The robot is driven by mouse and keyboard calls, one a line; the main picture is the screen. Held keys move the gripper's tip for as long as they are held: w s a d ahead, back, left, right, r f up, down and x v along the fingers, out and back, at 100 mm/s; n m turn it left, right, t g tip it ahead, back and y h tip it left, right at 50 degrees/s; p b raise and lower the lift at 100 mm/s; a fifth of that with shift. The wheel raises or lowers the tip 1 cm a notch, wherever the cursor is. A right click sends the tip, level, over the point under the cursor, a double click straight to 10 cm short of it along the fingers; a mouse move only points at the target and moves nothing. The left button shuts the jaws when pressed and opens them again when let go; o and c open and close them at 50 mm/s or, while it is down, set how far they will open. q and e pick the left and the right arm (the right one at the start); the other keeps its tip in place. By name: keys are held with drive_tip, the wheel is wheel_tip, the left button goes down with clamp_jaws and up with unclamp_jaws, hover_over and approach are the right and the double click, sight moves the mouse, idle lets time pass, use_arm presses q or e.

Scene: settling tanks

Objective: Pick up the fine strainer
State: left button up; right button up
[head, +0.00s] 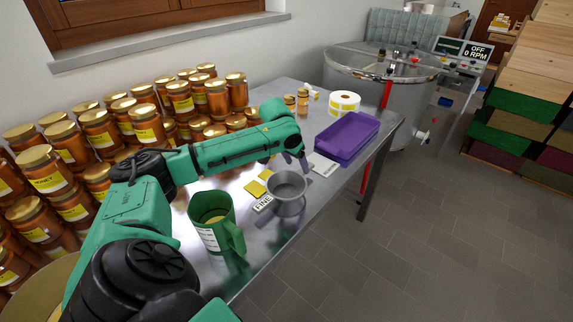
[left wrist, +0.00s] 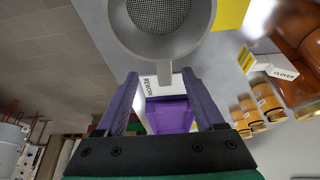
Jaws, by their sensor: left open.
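The fine strainer (head: 287,188) is a grey metal bowl on the steel table, beside a small label (head: 264,203) reading "FINE". In the left wrist view the strainer (left wrist: 160,40) fills the top middle, with its mesh showing and a short handle pointing down between my fingertips. My left gripper (head: 291,162) is just above and behind the strainer in the head view. In the left wrist view its purple fingers (left wrist: 160,76) are open and apart, one on each side of the handle's end. Whether they touch it I cannot tell. My right gripper is not in view.
A green jug (head: 214,222) stands close in front of the strainer. A purple tray (head: 347,137) and a label roll (head: 344,102) lie farther along the table. Many honey jars (head: 147,125) crowd the wall side. A steel tank (head: 381,80) stands past the table's end.

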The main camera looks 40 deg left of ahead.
sight(300, 172)
use_arm(q)
drive_tip(key=f, duration=0.1)
drive_tip(key=w+f, duration=0.1)
drive_tip(key=a+f, duration=0.1)
drive_tip(key=shift+w+f, duration=0.1)
drive_tip(key=shift+w, duration=0.3)
drive_tip(key=p+x, duration=0.1)
drive_tip(key=x, duration=0.2)
drive_tip(key=shift+d+f, duration=0.1)
drive_tip(key=shift+f, duration=0.1)
drive_tip(key=shift+w+f, duration=0.1)
drive_tip(key=shift+f, duration=0.25)
drive_tip(key=shift+d, duration=0.1)
drive_tip(key=shift+f, duration=0.1)
drive_tip(key=shift+c, duration=1.2)
clamp_jaws()
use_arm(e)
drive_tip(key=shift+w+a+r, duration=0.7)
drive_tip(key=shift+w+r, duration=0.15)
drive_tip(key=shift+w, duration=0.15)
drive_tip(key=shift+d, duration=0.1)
